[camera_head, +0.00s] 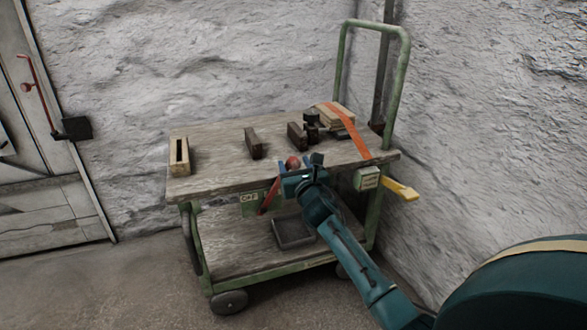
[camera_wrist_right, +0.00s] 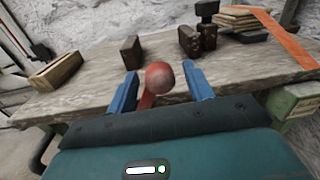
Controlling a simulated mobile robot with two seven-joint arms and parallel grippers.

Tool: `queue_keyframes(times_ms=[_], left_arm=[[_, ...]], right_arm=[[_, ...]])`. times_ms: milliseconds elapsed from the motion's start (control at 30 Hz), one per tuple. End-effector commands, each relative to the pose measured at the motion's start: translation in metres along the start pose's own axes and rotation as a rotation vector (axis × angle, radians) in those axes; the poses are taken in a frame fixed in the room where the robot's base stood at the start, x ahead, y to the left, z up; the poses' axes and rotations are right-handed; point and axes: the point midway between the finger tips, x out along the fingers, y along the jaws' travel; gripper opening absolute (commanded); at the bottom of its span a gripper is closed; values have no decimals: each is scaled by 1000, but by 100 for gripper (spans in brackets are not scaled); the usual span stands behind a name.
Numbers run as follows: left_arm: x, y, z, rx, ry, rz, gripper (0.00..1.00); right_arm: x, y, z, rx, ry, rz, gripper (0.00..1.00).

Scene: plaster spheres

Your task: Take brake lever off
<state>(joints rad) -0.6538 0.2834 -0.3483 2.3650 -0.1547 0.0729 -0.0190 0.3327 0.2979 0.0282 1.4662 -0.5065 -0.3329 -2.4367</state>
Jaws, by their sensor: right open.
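The cart's red lever (camera_head: 269,196) rises at a tilt from the front side of the cart, with a round red knob (camera_head: 293,162) at its top. I take it to be the brake lever. My right gripper (camera_head: 304,168) is at the knob, in front of the cart's top edge. In the right wrist view the knob (camera_wrist_right: 159,77) shows between the tips of the two blue fingers, with gaps on both sides. The right gripper is open. The lever's lower part is hidden in the wrist view. My left gripper is not in view.
The green-framed cart (camera_head: 220,187) carries several wooden blocks, dark metal pieces and a stack of boards (camera_head: 338,115) with an orange strap (camera_head: 350,135). A grey tray (camera_head: 292,233) lies on its lower shelf. A yellow handle (camera_head: 401,191) sticks out right. Rough walls stand behind.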

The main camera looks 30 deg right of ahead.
Motion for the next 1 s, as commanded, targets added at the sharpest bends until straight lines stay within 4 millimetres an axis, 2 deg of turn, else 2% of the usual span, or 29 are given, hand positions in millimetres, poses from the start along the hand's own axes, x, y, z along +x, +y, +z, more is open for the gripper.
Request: queue_keyframes(times_ms=[200, 467, 1000], left_arm=[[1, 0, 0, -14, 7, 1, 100], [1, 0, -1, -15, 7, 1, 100], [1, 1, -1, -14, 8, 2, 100]], right_arm=[[13, 0, 0, 2, 1, 0, 52], [14, 0, 0, 2, 1, 0, 52], [14, -1, 0, 0, 2, -1, 8]])
